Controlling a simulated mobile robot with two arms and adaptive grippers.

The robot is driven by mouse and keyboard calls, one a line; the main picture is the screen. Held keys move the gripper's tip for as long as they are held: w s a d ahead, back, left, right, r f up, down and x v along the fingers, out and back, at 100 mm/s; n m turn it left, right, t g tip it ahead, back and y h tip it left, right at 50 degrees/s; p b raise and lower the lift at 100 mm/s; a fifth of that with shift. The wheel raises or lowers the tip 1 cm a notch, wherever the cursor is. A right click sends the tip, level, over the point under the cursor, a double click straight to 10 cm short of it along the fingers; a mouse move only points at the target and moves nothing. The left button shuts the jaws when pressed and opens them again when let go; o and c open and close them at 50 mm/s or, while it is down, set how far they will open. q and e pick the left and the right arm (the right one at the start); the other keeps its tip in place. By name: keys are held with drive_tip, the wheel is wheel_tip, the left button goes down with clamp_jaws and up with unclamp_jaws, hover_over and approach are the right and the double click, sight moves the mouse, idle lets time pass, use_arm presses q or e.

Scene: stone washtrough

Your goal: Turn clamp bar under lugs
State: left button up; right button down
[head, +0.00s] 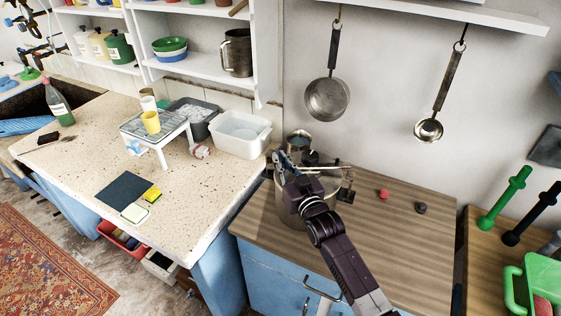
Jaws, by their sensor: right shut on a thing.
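A metal pot (289,204) stands at the left end of the wooden counter, mostly hidden behind my right arm. A thin, light metal bar (334,168), which looks like the clamp bar, runs across the top of the pot and sticks out to the right. My right gripper (287,161) is over the pot's top at the left part of the bar and is shut on it. The lugs are too small and covered to make out. A small dark part (346,190) shows at the pot's right side. My left gripper is not in view.
A small metal pot (299,141) stands behind. Red (384,194) and dark (420,208) knobs lie on the clear counter (400,245) to the right. A white tub (240,133) stands left on the stone top. A pan (327,99) and ladle (429,128) hang above.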

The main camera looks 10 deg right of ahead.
drive_tip(key=shift+w+h, duration=0.2)
drive_tip(key=shift+h, duration=0.2)
idle(1.9)
idle(0.7)
drive_tip(key=c, duration=2.1)
unclamp_jaws()
drive_tip(key=s, duration=0.8)
drive_tip(key=s+d, duration=0.1)
drive_tip(key=s, duration=0.3)
drive_tip(key=shift+d, duration=0.1)
